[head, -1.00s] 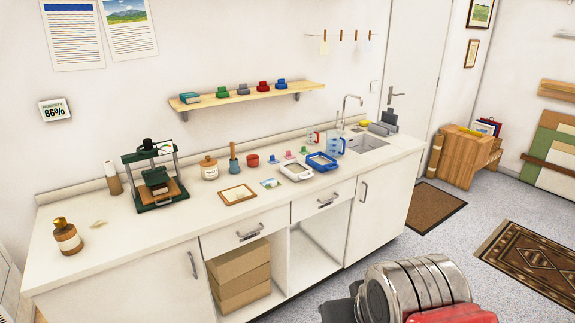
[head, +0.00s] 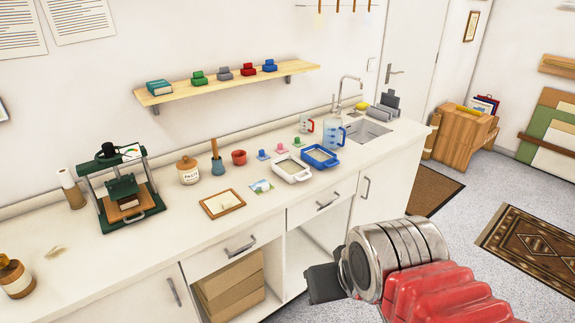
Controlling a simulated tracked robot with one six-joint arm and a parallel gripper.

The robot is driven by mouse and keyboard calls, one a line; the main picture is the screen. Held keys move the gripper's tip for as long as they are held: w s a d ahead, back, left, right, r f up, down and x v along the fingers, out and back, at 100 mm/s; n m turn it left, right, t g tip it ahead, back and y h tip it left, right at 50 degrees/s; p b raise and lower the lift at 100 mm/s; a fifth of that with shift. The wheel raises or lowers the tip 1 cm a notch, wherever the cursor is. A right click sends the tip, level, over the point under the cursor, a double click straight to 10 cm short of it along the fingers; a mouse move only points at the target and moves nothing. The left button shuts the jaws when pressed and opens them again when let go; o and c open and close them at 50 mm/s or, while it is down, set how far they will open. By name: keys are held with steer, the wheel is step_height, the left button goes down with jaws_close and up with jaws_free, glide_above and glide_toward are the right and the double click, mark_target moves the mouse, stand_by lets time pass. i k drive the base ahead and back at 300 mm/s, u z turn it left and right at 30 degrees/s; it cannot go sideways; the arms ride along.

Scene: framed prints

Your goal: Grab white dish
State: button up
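The white dish (head: 291,169) is a shallow rectangular tray with handles. It sits on the white counter, just left of a similar blue dish (head: 320,157). My arm shows at the lower right, with a silver wrist and red links. The dark end of it, my gripper (head: 324,283), is in front of the cabinets, below and nearer than the white dish. Its fingers are not clear, so I cannot tell whether it is open. Nothing is seen in it.
A framed piece (head: 222,204), a small picture card (head: 261,187) and small coloured stamps (head: 281,149) lie near the dish. A measuring jug (head: 334,135) stands behind the blue dish. A green press (head: 122,188) stands at left. A shelf (head: 235,82) hangs above the counter.

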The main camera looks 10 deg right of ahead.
mark_target(292, 170)
steer(key=i, duration=1.3)
steer(key=u, duration=1.05)
